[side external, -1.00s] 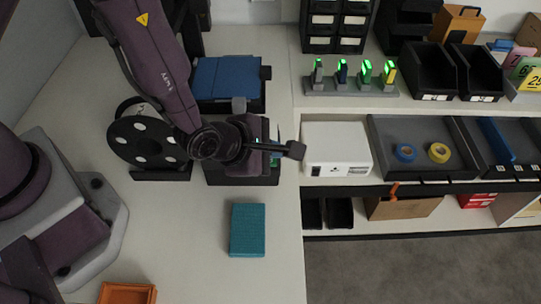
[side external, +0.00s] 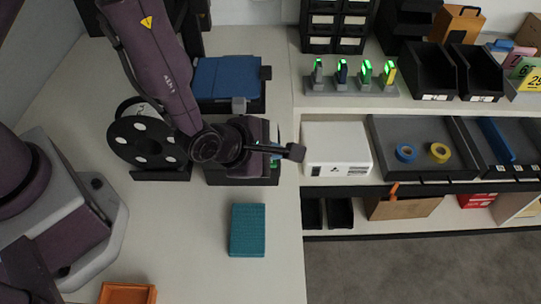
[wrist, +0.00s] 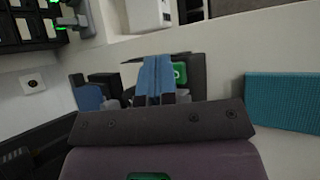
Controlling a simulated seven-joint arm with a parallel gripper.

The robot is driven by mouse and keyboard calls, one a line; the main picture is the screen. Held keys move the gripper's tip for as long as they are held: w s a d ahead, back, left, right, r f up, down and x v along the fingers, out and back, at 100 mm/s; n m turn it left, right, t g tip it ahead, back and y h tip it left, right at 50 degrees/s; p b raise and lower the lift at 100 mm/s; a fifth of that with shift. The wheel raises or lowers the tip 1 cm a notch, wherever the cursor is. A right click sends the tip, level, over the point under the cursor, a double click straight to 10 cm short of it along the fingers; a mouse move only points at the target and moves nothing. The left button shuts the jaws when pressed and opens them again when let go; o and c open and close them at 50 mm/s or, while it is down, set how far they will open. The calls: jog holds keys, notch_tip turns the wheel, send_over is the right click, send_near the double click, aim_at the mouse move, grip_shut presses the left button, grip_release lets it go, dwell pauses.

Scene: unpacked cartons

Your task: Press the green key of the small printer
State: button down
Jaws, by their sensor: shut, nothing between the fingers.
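The small printer is a dark box on the bench, mostly hidden under my wrist in the side view (side external: 240,179); part of its dark body shows in the wrist view (wrist: 192,66). Its green key (wrist: 180,73) carries a white mark and shows just right of my fingers in the wrist view. My gripper (wrist: 156,62) has blue fingers, held together with nothing between them. The fingers overlap the printer and stand beside the key in that view. The left edge of the key is close to or behind the fingers. I cannot tell whether they touch the printer.
A teal box (side external: 247,230) lies in front of the printer. A black spool (side external: 146,143) stands left and a blue-topped device (side external: 227,78) behind. A white box (side external: 336,149) sits on the shelf to the right. An orange tray (side external: 127,293) is at the front.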

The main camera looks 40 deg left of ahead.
jog(key=shift+r, duration=0.8)
jog(key=shift+r, duration=2.5)
jog(key=s+r+m+g+h, duration=0.2)
jog(key=s+m+g, duration=0.4)
jog(key=m, duration=0.9)
jog(key=s+a+r+m+t+y, duration=0.1)
jog(key=s+a+r+m, duration=0.4)
jog(key=a+r, duration=0.4)
jog(key=s+a+r+m+t+y, duration=0.1)
jog(key=s+a+r+m, duration=0.4)
jog(key=a+r, duration=0.5)
jog(key=shift+s+a+t+y, duration=0.25)
jog(key=shift+t+y, duration=0.05)
jog(key=shift+y, duration=0.4)
